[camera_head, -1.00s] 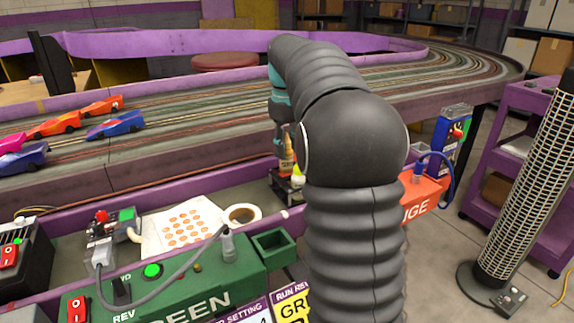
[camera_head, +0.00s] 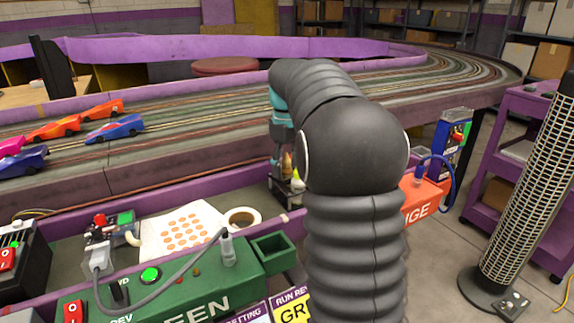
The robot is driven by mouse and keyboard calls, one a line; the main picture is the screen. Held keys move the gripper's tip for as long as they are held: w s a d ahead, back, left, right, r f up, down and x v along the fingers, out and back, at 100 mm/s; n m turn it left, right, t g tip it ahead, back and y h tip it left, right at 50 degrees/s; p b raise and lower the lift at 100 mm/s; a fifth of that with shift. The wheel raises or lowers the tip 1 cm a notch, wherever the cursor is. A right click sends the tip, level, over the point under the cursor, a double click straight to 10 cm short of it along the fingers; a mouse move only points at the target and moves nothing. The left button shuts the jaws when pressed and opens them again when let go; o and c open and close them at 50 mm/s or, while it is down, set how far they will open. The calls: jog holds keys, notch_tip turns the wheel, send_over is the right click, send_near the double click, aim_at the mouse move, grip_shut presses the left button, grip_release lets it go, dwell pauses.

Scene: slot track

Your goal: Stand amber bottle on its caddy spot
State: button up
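The amber bottle (camera_head: 287,166) shows as a small orange-brown shape with a pointed top, just left of my arm's big dark joint. It stands out over the small dark caddy (camera_head: 284,192) beside the track's purple edge. My gripper (camera_head: 275,170), below the teal wrist, is low over the caddy and right beside the bottle. Its fingers are small and partly hidden, so I cannot tell whether they grip the bottle. The bottle's base is hidden, so I cannot tell whether it touches the caddy. A pale bottle (camera_head: 297,184) is partly visible beside it.
A tape roll (camera_head: 242,217) and a sheet with orange dots (camera_head: 184,231) lie left of the caddy. A green control box (camera_head: 190,282) stands in front, with an orange box (camera_head: 420,200) right of my arm. Slot cars (camera_head: 114,127) sit on the track.

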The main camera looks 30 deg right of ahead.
notch_tip(320, 180, up, 12)
jog(key=shift+r+p, duration=0.15)
jog(key=shift+p, duration=1.05)
